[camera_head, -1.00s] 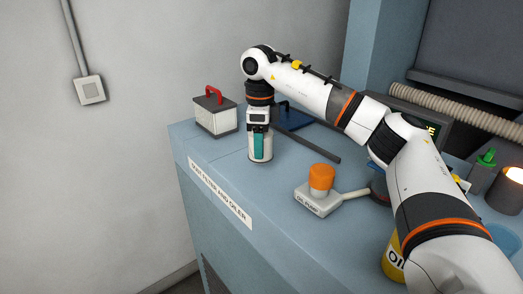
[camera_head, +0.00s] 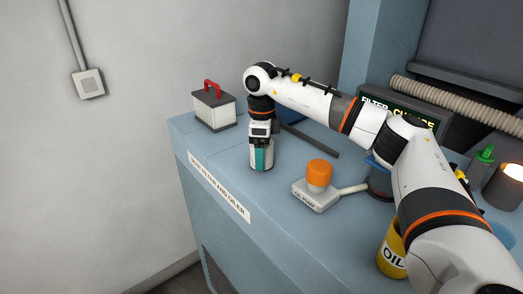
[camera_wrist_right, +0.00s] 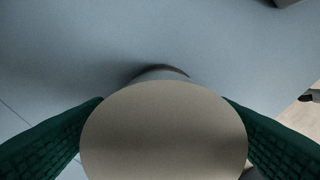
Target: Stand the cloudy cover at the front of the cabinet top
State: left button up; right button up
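The cloudy cover (camera_head: 254,157) is a pale, whitish cylinder, upright over the front part of the blue cabinet top (camera_head: 225,153), near the label strip. My right gripper (camera_head: 262,160) points down with its green fingers on either side of the cover and is shut on it. In the right wrist view the cover's round beige end (camera_wrist_right: 163,130) fills the space between the two fingers, and a dark shadow lies close beside it. I cannot tell whether its bottom touches the cabinet top. My left gripper is not in view.
A box with a red handle (camera_head: 213,110) stands behind at left. A grey block with an orange knob (camera_head: 318,174) and handle lies to the right. A yellow oil can (camera_head: 392,258) stands nearer. A dark bar (camera_head: 312,142) lies behind. Bare top lies between cover and knob.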

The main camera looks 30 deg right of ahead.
jog(key=shift+r, duration=0.4)
notch_tip(320, 180, up, 6)
jog(key=b, duration=0.3)
jog(key=shift+r+b, duration=0.25)
jog(key=shift+b, duration=0.1)
notch_tip(320, 180, up, 4)
jog(key=shift+a+r, duration=0.1)
jog(key=shift+r, duration=0.45)
